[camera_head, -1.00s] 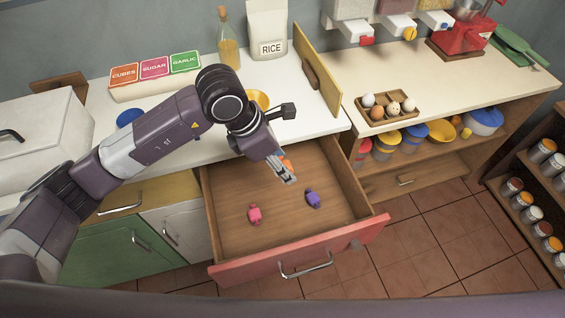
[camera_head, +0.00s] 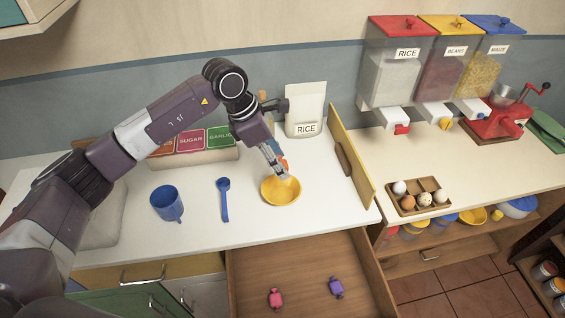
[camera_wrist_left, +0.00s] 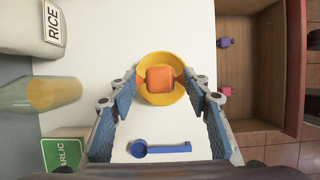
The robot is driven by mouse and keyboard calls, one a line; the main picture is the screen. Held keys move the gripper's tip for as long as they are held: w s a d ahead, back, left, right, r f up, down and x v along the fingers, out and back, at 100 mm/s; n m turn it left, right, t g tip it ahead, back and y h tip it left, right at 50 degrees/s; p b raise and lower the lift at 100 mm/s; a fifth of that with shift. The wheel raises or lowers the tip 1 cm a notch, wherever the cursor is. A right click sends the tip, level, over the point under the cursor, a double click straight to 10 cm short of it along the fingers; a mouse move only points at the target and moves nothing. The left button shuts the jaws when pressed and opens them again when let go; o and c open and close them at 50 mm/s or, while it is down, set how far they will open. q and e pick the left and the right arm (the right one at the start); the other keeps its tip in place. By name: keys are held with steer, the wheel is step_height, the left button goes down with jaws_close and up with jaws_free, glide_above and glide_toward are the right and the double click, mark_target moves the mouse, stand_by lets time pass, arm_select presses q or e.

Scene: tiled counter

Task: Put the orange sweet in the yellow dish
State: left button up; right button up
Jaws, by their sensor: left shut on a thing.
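The orange sweet (camera_wrist_left: 159,79) is between the fingertips of my left gripper (camera_head: 279,169), which is shut on it. In the head view only a bit of the orange sweet (camera_head: 284,163) shows beside the fingers. The yellow dish (camera_head: 281,192) stands on the white counter, just below the gripper in the head view. In the left wrist view the sweet lies over the yellow dish (camera_wrist_left: 165,99), hiding part of its inside. I cannot tell how high the sweet is above the dish. My right gripper is not in view.
A blue spoon (camera_head: 224,199) and a blue cup (camera_head: 167,203) are left of the dish. A rice bag (camera_head: 306,110) stands behind. The open drawer (camera_head: 310,262) holds a pink sweet (camera_head: 275,298) and a purple sweet (camera_head: 336,287). A wooden panel (camera_head: 351,160) stands to the right.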

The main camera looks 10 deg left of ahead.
arm_select(q)
steer(key=b, duration=0.4)
glide_above(279, 195)
steer(key=shift+f, duration=4.45)
steer(key=o, duration=1.1)
step_height(279, 195, up, 7)
steer(key=p, duration=0.3)
steer(key=shift+r+p, duration=0.1)
steer(key=shift+p, duration=0.2)
steer(key=shift+s, duration=0.1)
